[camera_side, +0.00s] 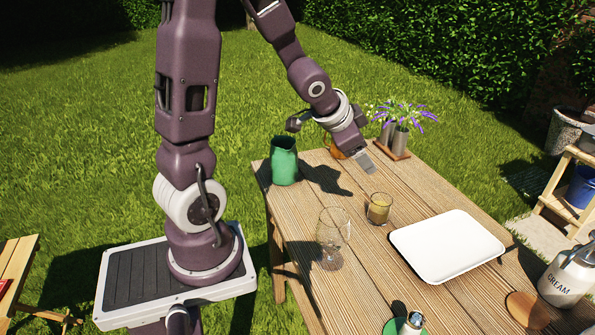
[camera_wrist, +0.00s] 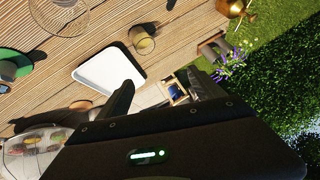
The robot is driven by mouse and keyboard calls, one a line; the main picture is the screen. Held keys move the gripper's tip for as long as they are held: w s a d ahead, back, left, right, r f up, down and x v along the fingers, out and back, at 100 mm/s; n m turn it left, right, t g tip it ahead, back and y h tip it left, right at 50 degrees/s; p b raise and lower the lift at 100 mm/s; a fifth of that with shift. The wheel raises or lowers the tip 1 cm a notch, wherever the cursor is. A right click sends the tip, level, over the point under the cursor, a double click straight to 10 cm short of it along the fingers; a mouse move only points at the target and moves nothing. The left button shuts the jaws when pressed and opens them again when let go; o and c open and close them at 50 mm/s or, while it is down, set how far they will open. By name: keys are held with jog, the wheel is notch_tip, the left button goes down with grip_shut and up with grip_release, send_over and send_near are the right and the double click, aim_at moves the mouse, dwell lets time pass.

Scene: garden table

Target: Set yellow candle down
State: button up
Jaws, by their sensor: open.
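The yellow candle (camera_side: 379,208) is a small glass with a yellow fill. It stands upright on the wooden table (camera_side: 300,235), left of the white tray. It also shows in the wrist view (camera_wrist: 143,41), beyond the tray's edge and apart from my fingers. My gripper (camera_side: 369,163) is above the table, behind the candle in the side view, and clear of it. Its fingers are apart and empty in the wrist view (camera_wrist: 155,98).
A white tray (camera_side: 446,246) lies right of the candle. A wine glass (camera_side: 332,232) stands front left of it. A cream can (camera_side: 566,278) stands at right.

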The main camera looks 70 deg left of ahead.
jog(key=s+d+r+n, duration=0.1)
jog(key=s+d+r, duration=0.6)
jog(key=s+d, duration=0.1)
jog(key=shift+s+d+r+n+g, duration=0.3)
jog(key=shift+s+n, duration=0.1)
jog(key=shift+s, duration=0.3)
jog(key=shift+o, duration=0.4)
jog(key=s+d+h, duration=0.1)
jog(key=s+d, duration=0.2)
jog(key=s, duration=0.2)
jog(key=s+d+r+g+h, duration=0.1)
jog(key=s+d, duration=0.3)
jog(key=s, duration=0.2)
jog(key=shift+s+r+h, duration=0.15)
jog(key=shift+r+h, duration=0.1)
jog(key=shift+h, duration=0.15)
jog(key=shift+a, duration=0.1)
